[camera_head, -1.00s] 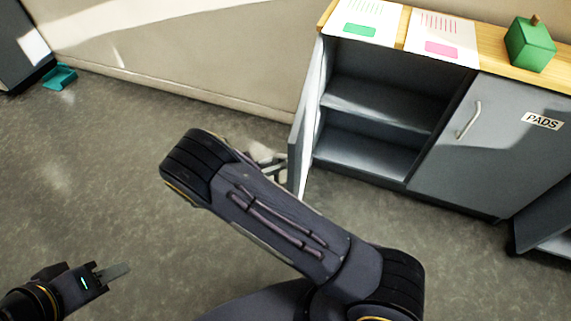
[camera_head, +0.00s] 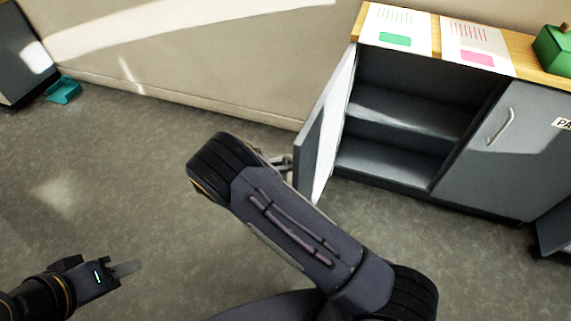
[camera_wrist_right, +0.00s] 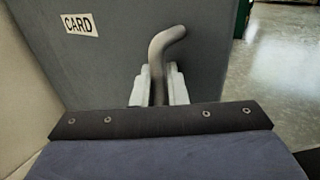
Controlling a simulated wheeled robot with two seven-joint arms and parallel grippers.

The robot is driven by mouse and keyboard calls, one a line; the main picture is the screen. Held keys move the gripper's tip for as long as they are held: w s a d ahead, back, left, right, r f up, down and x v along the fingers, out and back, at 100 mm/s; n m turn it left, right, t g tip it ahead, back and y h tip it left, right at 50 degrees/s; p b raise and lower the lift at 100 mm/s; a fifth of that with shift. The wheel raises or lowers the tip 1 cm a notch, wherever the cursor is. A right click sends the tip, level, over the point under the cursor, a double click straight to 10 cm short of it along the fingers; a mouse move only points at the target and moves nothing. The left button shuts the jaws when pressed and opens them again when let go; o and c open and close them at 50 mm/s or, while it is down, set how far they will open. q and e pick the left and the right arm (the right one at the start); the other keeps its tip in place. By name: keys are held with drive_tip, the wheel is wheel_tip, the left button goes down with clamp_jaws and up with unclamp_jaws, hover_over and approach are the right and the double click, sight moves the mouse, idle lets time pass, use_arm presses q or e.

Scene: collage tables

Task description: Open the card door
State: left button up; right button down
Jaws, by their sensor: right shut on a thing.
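The card door (camera_head: 325,130) stands swung wide open at the left of the grey cabinet (camera_head: 470,165). Its outer face shows in the right wrist view with a CARD label (camera_wrist_right: 80,24). My right gripper (camera_wrist_right: 158,88) is shut on the bent metal door handle (camera_wrist_right: 166,42), one finger on each side of it. In the head view my right arm hides most of that gripper. My left gripper (camera_head: 126,268) is over the floor at the lower left, away from the cabinet. Its fingers blur together, so I cannot tell its opening.
The opened compartment (camera_head: 410,110) has a shelf and looks empty. A second grey door (camera_head: 500,150) with a handle is shut at the right. The beige wall (camera_head: 200,60) is behind; open floor lies left.

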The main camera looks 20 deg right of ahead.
drive_tip(key=c, duration=1.6)
unclamp_jaws()
drive_tip(key=shift+s+a+f, duration=0.1)
drive_tip(key=shift+a, duration=0.05)
drive_tip(key=shift+o, duration=0.3)
drive_tip(key=a, duration=0.7)
drive_tip(key=shift+w+a, duration=0.3)
drive_tip(key=shift+a, duration=0.05)
